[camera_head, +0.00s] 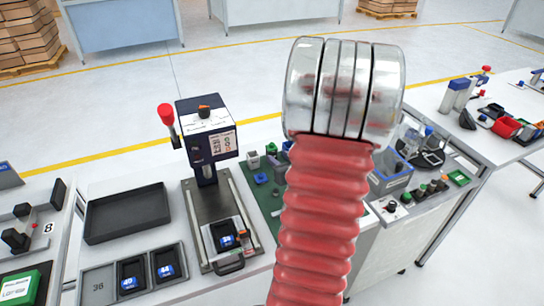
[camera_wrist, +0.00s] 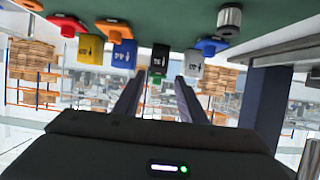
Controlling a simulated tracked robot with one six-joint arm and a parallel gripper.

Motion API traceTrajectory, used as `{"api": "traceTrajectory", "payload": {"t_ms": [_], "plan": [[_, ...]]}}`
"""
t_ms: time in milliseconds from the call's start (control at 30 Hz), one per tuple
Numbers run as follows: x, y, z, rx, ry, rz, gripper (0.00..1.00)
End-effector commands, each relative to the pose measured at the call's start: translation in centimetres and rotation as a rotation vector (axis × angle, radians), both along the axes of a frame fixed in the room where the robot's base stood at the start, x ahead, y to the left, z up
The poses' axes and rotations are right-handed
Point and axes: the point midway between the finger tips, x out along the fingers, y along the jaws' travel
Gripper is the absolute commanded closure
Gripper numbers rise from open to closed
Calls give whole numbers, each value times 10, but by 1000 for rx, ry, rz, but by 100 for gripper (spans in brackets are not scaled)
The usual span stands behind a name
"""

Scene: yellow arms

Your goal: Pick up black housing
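In the wrist view, which looks upside down, my gripper (camera_wrist: 160,77) is open, its two dark fingers apart with nothing held between them. A small black housing (camera_wrist: 160,56) with a white mark appears between and beyond the fingertips, against a green surface (camera_wrist: 185,12). It seems apart from the fingers. Blue (camera_wrist: 125,54), yellow (camera_wrist: 91,50) and white (camera_wrist: 194,63) blocks stand beside it. In the head view my red ribbed arm covers part of the green mat (camera_head: 262,190), and my gripper is hidden there.
A lever press (camera_head: 207,140) with a red knob stands left of my arm. Black trays (camera_head: 127,213) lie further left.

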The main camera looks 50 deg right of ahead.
Motion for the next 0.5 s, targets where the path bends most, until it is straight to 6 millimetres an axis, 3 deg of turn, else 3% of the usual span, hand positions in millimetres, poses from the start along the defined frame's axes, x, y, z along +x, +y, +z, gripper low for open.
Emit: {"api": "traceTrajectory", "payload": {"t_ms": [500], "plan": [[52, -31, -26, 2, 1, 0, 62]]}}
